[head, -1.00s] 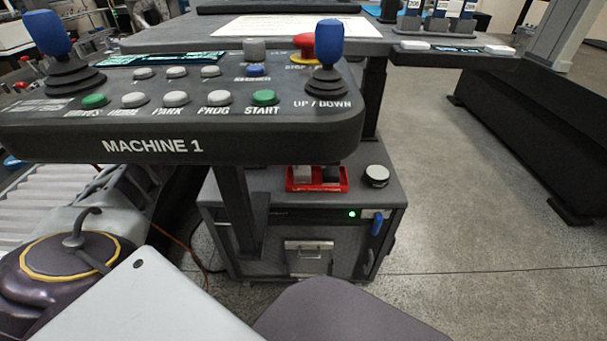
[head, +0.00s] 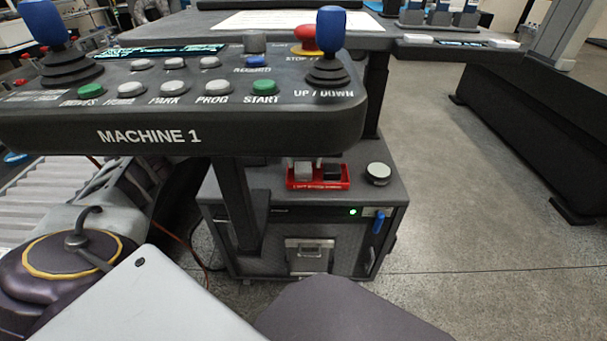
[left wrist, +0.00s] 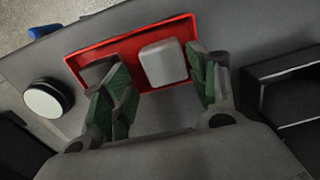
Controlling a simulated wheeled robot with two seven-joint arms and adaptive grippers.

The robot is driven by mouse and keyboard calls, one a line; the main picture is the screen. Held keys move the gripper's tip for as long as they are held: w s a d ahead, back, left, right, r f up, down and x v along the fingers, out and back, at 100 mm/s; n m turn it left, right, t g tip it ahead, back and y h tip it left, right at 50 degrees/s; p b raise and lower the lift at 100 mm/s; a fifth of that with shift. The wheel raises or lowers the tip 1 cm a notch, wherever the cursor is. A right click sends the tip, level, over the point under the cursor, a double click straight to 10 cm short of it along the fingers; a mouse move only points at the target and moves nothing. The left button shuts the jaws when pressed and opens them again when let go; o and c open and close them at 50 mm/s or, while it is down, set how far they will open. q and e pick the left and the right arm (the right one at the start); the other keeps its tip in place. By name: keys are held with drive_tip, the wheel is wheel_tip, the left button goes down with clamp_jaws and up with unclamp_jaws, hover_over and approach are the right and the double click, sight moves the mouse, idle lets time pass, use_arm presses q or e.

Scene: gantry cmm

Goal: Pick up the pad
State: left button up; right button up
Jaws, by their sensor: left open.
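A light grey block, likely the pad (head: 303,172), sits in the left part of a shallow red tray (head: 318,185) on a dark cabinet. In the left wrist view, the pad (left wrist: 164,63) shows between the two green-lined fingers of my left gripper (left wrist: 158,66), which is open. The fingers appear on either side of the pad; I cannot tell whether they touch it. In the head view the console hides most of this gripper. My right gripper is not in view.
The MACHINE 1 console (head: 180,135) with joysticks and buttons overhangs the cabinet (head: 300,225) from above and in front. A round light-topped knob (head: 378,174) stands right of the tray. Open floor (head: 470,220) lies to the right.

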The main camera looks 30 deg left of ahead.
sight(303, 167)
use_arm(q)
drive_tip(key=shift+f, duration=0.15)
drive_tip(key=shift+w+a+f+b, duration=0.15)
drive_tip(key=shift+f+b, duration=0.35)
drive_tip(key=shift+f, duration=0.25)
drive_tip(key=shift+s+a+f+b, duration=0.1)
drive_tip(key=shift+f+b, duration=0.35)
drive_tip(key=shift+f, duration=0.25)
drive_tip(key=shift+f+b, duration=0.4)
drive_tip(key=shift+f, duration=0.6)
drive_tip(key=shift+c, duration=0.3)
drive_tip(key=c, duration=0.7)
